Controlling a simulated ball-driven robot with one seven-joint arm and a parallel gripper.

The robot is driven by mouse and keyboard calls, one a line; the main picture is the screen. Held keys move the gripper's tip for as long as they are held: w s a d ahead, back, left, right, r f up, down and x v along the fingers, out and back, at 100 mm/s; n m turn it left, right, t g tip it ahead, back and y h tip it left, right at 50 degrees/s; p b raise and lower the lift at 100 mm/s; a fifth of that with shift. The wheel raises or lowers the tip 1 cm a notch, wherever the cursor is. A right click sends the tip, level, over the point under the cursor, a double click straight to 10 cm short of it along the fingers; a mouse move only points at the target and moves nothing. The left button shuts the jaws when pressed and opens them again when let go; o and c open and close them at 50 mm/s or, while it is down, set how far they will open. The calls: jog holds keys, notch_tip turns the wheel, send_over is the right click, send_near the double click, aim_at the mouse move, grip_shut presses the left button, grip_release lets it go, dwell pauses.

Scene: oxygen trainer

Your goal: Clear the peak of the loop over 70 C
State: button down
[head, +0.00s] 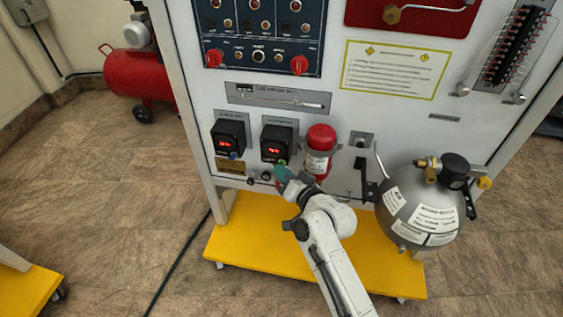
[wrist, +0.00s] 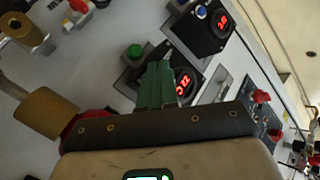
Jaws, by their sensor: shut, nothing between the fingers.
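Two black controllers with red displays sit side by side on the white panel: a left one (head: 229,138) with a blue button (head: 233,157) and a right one (head: 275,143) with a green button (head: 281,162). Their digits are too small to read surely. My gripper (head: 281,173) is shut and empty, just below the right controller. In the wrist view its green fingers (wrist: 155,84) lie together in front of the right controller (wrist: 184,84), covering part of it. The left controller (wrist: 221,23) and blue button (wrist: 202,12) are farther off.
A red cylinder (head: 319,150) stands close right of my gripper. A grey sphere tank (head: 415,205) with fittings is farther right. A switch panel (head: 262,35) and a yellow-bordered notice (head: 395,70) are above. The yellow base (head: 255,245) juts out below.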

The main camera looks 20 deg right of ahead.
jog(key=shift+s+a, duration=0.3)
jog(key=shift+s, duration=0.1)
jog(key=shift+p, duration=0.3)
jog(key=s+a+p, duration=0.1)
jog(key=s+p, duration=0.1)
jog(key=s+a+p, duration=0.2)
jog(key=shift+p, duration=0.4)
